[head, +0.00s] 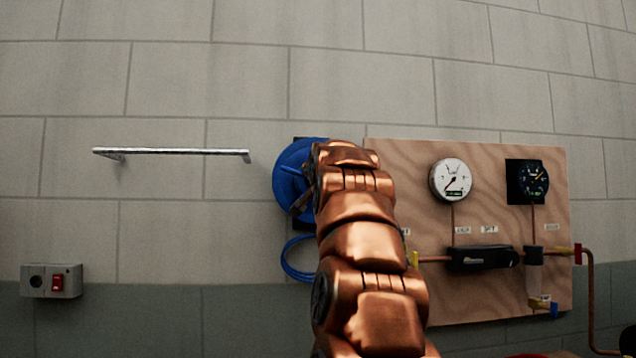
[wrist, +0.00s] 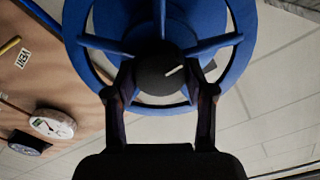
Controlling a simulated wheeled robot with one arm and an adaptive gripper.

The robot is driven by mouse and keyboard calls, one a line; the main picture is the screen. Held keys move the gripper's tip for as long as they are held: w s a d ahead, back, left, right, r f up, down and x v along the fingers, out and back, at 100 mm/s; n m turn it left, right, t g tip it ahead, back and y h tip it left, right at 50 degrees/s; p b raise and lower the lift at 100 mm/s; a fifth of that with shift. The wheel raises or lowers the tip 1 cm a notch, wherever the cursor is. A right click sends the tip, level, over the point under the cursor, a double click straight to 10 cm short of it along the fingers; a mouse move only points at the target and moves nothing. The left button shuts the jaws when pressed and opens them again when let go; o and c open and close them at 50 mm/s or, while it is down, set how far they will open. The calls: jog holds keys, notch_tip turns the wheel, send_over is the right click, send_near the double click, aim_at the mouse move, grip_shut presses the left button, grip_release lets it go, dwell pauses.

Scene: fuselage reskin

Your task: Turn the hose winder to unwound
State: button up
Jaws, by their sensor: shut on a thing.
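The blue hose winder (head: 292,178) is mounted on the block wall, left of the wooden panel. My copper arm hides its right part in the head view. In the wrist view the winder shows as a blue ring with spokes (wrist: 215,45) and a dark round hub knob (wrist: 165,68) with a white mark line. My gripper (wrist: 163,85) is at the hub, with its two fingers on either side of the dark knob and shut on it. The white line points up and to the right in the wrist view. A blue hose loop (head: 297,262) hangs below the winder.
A wooden panel (head: 480,215) on the right carries a white gauge (head: 450,180), a black gauge (head: 533,180), copper pipes and valves. A metal rail (head: 175,151) sticks out of the wall at left. A switch box (head: 50,281) is low at left.

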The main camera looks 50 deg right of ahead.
jog(key=shift+m, duration=0.3)
jog(key=o, duration=1.2)
jog(key=shift+s+a, duration=0.1)
jog(key=shift+v, duration=5.8)
